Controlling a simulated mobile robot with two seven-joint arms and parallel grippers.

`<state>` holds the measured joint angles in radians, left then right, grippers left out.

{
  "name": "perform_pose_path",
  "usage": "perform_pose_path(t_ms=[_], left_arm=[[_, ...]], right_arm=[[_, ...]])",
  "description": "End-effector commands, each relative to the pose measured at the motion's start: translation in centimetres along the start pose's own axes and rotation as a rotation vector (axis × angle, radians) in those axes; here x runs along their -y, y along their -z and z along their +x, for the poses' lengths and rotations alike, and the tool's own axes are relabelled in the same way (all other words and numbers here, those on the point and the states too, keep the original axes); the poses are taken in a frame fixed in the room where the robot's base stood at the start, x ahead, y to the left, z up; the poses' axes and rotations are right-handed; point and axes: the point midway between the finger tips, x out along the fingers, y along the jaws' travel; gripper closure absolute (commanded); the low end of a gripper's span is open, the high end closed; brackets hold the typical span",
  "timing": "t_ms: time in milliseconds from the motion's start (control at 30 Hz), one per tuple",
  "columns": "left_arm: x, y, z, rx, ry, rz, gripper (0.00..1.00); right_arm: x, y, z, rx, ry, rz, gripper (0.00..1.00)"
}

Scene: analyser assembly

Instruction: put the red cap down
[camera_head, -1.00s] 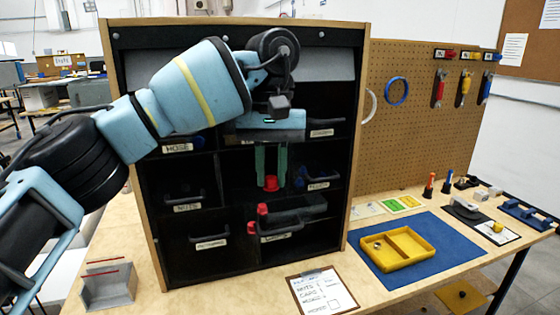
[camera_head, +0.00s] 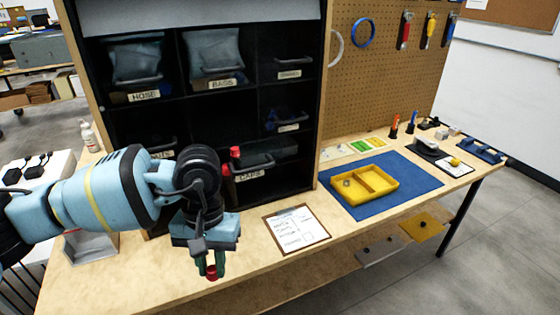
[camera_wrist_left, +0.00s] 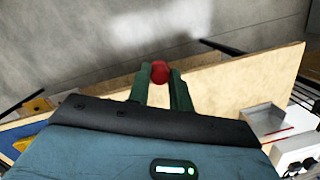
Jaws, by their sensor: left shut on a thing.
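The red cap (camera_head: 212,272) is between the green fingers of my left gripper (camera_head: 211,266), which is shut on it. In the head view the gripper points down near the front edge of the wooden bench, left of the clipboard. In the left wrist view the red cap (camera_wrist_left: 160,71) shows at the tips of the fingers (camera_wrist_left: 161,80), with the bench top behind it. I cannot tell how high the cap is above the bench. Another red cap (camera_head: 235,152) shows at the CAPS bin (camera_head: 250,173) in the black shelf. My right gripper is not in view.
A yellow two-part tray (camera_head: 372,203) holding a small part stands on a blue mat (camera_head: 338,198) at the right. A clipboard (camera_head: 297,230) lies in front of the shelf. A grey open box (camera_head: 90,246) stands at the left, partly behind my arm. Bare bench lies around the gripper.

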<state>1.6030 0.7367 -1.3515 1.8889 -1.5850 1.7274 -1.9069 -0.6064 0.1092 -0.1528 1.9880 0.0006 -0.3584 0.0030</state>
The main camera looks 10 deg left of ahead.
Motion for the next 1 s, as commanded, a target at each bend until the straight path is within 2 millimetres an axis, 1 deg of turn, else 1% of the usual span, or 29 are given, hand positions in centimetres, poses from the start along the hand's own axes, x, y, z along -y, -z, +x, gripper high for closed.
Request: perform_pose_path(t_ms=[33,100,200,267,300,400,600,767,1000], left_arm=[[0.6,-1.1,3.0,0.016,0.004,0.012,0.99],[1.1,-2.1,6.4,0.020,0.005,0.026,0.99],[1.8,-3.4,10.4,0.024,0.009,0.044,0.99],[2.1,-3.9,12.4,0.026,0.009,0.052,0.99],[2.3,-4.3,13.7,0.028,0.011,0.058,0.99],[2.8,-5.1,16.4,0.031,0.012,0.071,0.99],[3.6,-6.6,21.2,0.038,0.016,0.091,0.99],[3.2,-6.5,21.1,0.033,0.011,0.096,0.99],[3.5,-6.5,21.1,0.036,0.013,0.090,0.99]], right_arm=[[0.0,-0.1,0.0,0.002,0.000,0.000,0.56],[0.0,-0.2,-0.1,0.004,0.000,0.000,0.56],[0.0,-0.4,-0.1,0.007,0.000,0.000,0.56],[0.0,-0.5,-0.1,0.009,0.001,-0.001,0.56],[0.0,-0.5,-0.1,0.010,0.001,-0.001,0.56],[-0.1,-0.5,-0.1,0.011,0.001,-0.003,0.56],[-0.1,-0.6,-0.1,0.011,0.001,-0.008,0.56],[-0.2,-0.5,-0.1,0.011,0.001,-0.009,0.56],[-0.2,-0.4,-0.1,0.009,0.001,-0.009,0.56]])
